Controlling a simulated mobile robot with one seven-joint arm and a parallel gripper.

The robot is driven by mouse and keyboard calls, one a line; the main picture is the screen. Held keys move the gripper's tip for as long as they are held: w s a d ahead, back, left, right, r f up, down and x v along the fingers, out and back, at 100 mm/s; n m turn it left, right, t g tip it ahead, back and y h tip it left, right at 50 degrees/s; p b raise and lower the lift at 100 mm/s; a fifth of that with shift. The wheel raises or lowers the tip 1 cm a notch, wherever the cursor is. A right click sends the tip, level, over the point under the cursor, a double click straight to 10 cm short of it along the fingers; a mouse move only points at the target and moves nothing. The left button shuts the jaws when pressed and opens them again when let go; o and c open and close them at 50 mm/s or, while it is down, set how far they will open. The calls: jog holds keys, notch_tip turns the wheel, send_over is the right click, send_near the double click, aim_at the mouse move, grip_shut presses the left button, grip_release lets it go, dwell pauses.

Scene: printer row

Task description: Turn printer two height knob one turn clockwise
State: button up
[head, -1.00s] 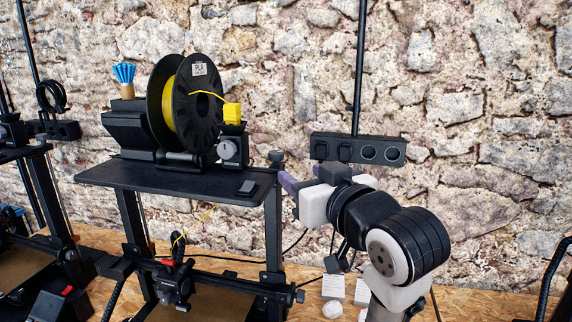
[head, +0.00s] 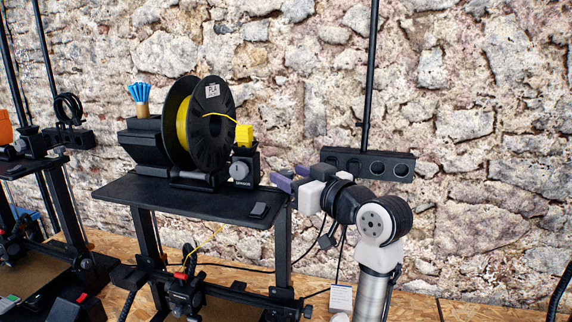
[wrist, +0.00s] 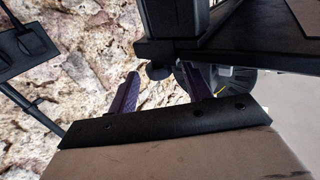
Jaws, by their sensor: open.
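The printer (head: 180,196) at the middle left of the head view has a black top shelf and dark upright posts. My gripper (head: 288,176) is at the shelf's right edge, by the top of the right post. Its two purple fingers are open and point left toward the printer. In the wrist view a small dark round knob (wrist: 158,71) shows between the spread fingertips of my gripper (wrist: 160,76), with a gap to each finger. I cannot tell how deep it sits between them. In the head view the fingers seem to hide this knob.
On the shelf stand a black spool (head: 212,122) with yellow filament and a small box with a grey dial (head: 240,170). A power strip (head: 368,163) on a pole (head: 371,75) is behind my arm. Another printer (head: 50,215) stands left. Cables hang below the gripper.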

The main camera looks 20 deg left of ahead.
jog(key=shift+x, duration=1.2)
jog(key=c, duration=0.9)
jog(key=shift+a+m+t+h, duration=0.1)
jog(key=shift+m+t+h, duration=0.9)
jog(key=shift+t, duration=0.2)
jog(key=shift+c, duration=0.2)
jog(key=shift+m+t+h, duration=1.2)
jog(key=shift+m+h, duration=0.1)
jog(key=shift+h, duration=0.4)
jog(key=o, duration=0.9)
jog(key=shift+o, duration=0.2)
